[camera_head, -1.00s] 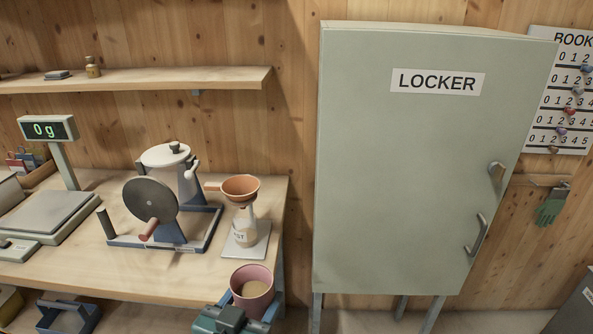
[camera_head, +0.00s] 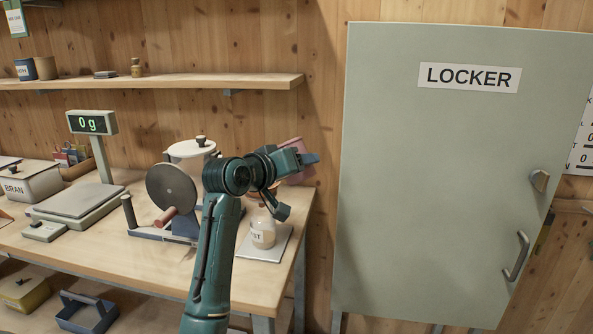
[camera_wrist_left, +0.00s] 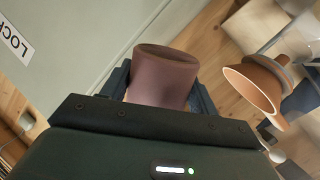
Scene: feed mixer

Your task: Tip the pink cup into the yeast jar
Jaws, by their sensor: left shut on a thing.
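My left gripper (camera_head: 300,160) is shut on the pink cup (camera_head: 291,147), raised above the bench's right end. The cup is partly hidden behind the gripper in the head view. In the left wrist view the cup (camera_wrist_left: 163,78) sits between the fingers, tilted relative to the orange funnel (camera_wrist_left: 250,90), with a gap between them. Its contents do not show. The yeast jar (camera_head: 263,234) stands on a pale plate (camera_head: 278,243), below and slightly left of the cup; my arm hides part of it and most of the funnel in the head view. My right gripper is not in view.
A grinder with a grey disc (camera_head: 172,190) stands left of the jar. A scale (camera_head: 80,200) reading 0 g and a bran box (camera_head: 30,185) are farther left. The grey-green locker (camera_head: 440,180) stands close on the right. A shelf (camera_head: 150,82) runs above.

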